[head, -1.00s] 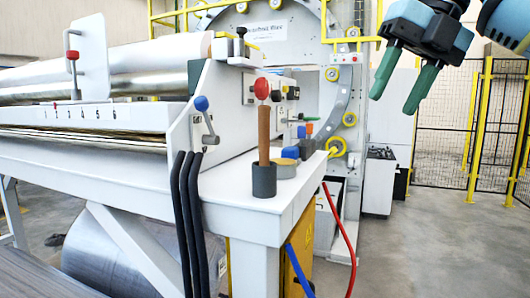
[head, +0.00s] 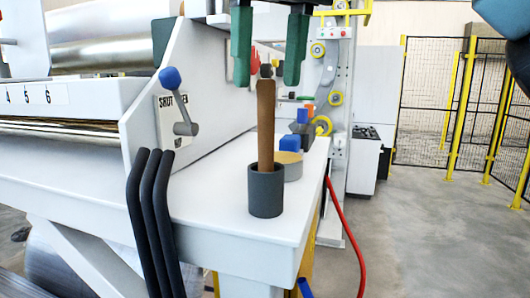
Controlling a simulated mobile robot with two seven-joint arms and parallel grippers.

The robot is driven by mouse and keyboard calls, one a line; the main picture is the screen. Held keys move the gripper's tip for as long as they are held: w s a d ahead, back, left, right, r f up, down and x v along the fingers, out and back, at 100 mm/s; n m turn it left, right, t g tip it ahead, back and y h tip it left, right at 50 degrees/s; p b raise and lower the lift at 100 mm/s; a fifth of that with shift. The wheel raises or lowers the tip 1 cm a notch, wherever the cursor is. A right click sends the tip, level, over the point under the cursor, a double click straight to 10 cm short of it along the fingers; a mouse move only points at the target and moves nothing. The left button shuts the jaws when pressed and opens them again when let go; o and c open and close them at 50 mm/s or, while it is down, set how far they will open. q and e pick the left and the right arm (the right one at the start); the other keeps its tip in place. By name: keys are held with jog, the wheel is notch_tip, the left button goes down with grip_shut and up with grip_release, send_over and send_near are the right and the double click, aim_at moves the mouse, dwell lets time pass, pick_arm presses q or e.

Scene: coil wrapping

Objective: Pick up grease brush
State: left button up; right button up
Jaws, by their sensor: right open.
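The grease brush (head: 266,125) is a brown wooden handle standing upright in a dark grey cup (head: 265,190) on the white ledge. Its lower end is hidden inside the cup. My right gripper (head: 269,78) comes down from the top of the head view with its two green fingers spread. The fingers show on either side of the handle's top and hold nothing. I cannot tell from this view alone whether they are level in depth with the handle. My left gripper is not in view.
A round tin (head: 288,166) and blue-topped items stand behind the cup on the ledge (head: 220,215). A blue-knobbed lever (head: 175,95) and black hoses (head: 150,215) are to the left. A red hose (head: 348,230) hangs at right. Open floor lies further right.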

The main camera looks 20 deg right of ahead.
aim_at(267, 88)
jog(key=shift+s+f, duration=0.1)
jog(key=shift+f, duration=0.15)
jog(key=shift+a+f, duration=0.1)
jog(key=shift+f, duration=1.15)
jog(key=shift+a+f, duration=0.1)
jog(key=shift+f, duration=1.25)
jog(key=shift+c, duration=0.4)
grip_shut()
